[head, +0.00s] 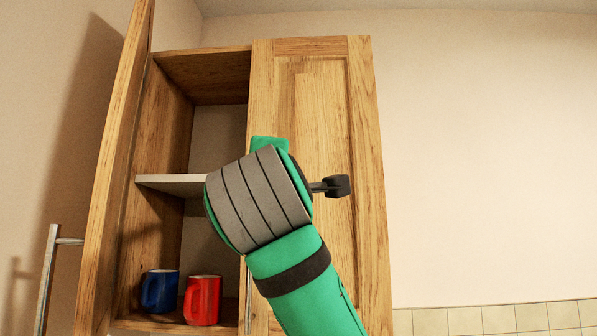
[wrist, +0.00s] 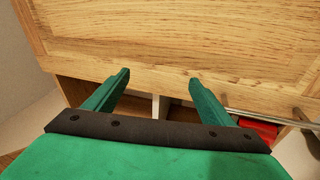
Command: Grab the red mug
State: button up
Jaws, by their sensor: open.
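The red mug (head: 202,300) stands upright on the bottom shelf of the cabinet, to the right of a blue mug (head: 158,291). In the wrist view, a red patch (wrist: 262,130) shows low on the right; I cannot tell for sure that it is the mug. My gripper (wrist: 160,82) is open, its two green fingers apart with nothing between them. Wood fills the view beyond the fingertips. In the head view my arm is in front of the cabinet, above and to the right of the red mug, and the fingers are mostly hidden.
The cabinet's left door (head: 112,170) stands open; the right door (head: 325,130) looks shut. A pale middle shelf (head: 170,184) crosses above the mugs. A metal bar handle (head: 48,275) is at the far left. The right wall is clear.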

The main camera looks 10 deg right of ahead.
jog(key=shift+s+d+r+m+t+h, duration=0.1)
jog(key=shift+s+d+r+t+h, duration=0.35)
jog(key=shift+d, duration=0.35)
jog(key=shift+s+d+r+m+t+h, duration=0.1)
jog(key=shift+s+d+r+t+h, duration=0.1)
jog(key=shift+d+h, duration=0.5)
jog(key=shift+s+d+r+m+t+h, duration=0.1)
jog(key=shift+s+d+r+t+h, duration=0.2)
jog(key=shift+d, duration=0.6)
